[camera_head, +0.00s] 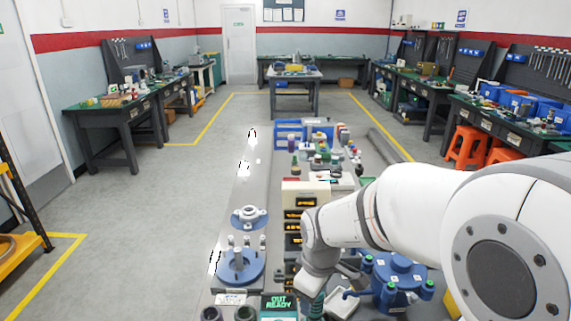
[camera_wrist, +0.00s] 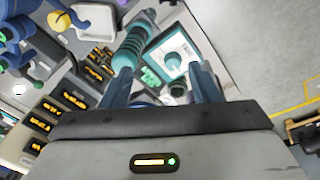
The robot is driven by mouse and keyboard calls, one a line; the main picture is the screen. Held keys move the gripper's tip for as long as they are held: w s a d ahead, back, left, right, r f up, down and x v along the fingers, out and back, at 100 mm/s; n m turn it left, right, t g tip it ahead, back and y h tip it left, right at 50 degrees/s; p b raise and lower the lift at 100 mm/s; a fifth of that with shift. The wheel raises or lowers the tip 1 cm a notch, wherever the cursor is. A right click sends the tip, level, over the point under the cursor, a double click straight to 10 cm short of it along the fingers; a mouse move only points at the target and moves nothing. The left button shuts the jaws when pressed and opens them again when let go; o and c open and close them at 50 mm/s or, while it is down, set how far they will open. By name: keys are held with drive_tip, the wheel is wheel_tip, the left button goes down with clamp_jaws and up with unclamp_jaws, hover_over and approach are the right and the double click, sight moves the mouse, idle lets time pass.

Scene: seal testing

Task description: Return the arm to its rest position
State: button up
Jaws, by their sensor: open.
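My white arm (camera_head: 415,205) reaches in from the right over the workbench, bent down at the wrist. In the wrist view my gripper (camera_wrist: 163,75) is open, with its two blue-grey fingers apart. A teal ribbed part (camera_wrist: 135,42) shows beyond the fingers, closer to the left one. I cannot tell whether it touches that finger. Its ribbed top also shows at the bottom of the head view (camera_head: 317,305). A display unit (camera_wrist: 168,58) with a lit green panel shows between the fingers; in the head view its panel (camera_head: 280,303) reads "OUT READY".
A blue fixture with green knobs (camera_head: 395,277) stands close to the right of my wrist. A blue round base with posts (camera_head: 240,265) and a white flanged part (camera_head: 249,217) stand left. A grey tray (camera_wrist: 98,17) lies near the ribbed part. Floor left of the bench is clear.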

drive_tip(key=s+d+r+m+t, duration=0.1)
drive_tip(key=s+d+r+m, duration=0.6)
drive_tip(key=s+m, duration=0.4)
drive_tip(key=shift+s+d, duration=0.55)
drive_tip(key=shift+d, duration=0.35)
drive_tip(key=shift+o, duration=0.4)
